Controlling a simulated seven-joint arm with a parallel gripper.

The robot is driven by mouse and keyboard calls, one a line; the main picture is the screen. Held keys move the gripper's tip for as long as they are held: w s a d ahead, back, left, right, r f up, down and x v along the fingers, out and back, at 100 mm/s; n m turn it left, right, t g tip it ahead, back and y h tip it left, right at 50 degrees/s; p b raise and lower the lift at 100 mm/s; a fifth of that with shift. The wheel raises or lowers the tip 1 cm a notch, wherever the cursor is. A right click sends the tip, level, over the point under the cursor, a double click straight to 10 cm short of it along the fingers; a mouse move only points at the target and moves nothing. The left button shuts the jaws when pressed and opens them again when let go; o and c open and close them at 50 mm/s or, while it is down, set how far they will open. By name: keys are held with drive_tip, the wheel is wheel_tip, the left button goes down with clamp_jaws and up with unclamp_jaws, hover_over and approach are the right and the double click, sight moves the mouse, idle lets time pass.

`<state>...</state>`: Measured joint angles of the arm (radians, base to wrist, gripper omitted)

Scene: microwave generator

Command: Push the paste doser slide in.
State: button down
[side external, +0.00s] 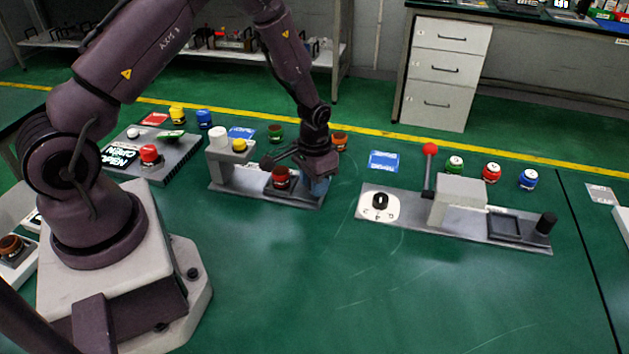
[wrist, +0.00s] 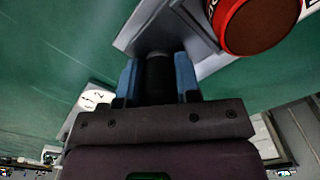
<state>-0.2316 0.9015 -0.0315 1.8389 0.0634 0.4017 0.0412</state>
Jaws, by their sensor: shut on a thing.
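The paste doser is the grey station in the middle left of the side view, with a grey block (side external: 238,172), a white cylinder (side external: 218,137) and a yellow button (side external: 239,145) on top. Its dark slide (side external: 279,190) is outside the block, to the right, and carries a red-topped jar (side external: 281,174). The jar also shows at the wrist view's top right (wrist: 262,22). My gripper (side external: 318,187) is at the slide's right end. In the wrist view its blue fingers (wrist: 158,78) are shut around a black upright knob (wrist: 159,68). In the side view, my gripper hides the knob.
A second station (side external: 400,207) with a dial, red-balled lever and black knob stands to the right. A button box (side external: 165,172) stands to the left. Several coloured jars (side external: 491,172) line the back. The green table in front is clear.

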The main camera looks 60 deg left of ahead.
sight(294, 183)
drive_tip(key=shift+s+a, duration=1.65)
drive_tip(key=shift+a, duration=0.05)
drive_tip(key=c, duration=0.8)
unclamp_jaws()
wheel_tip(294, 183, up, 13)
drive_tip(key=shift+d, duration=0.1)
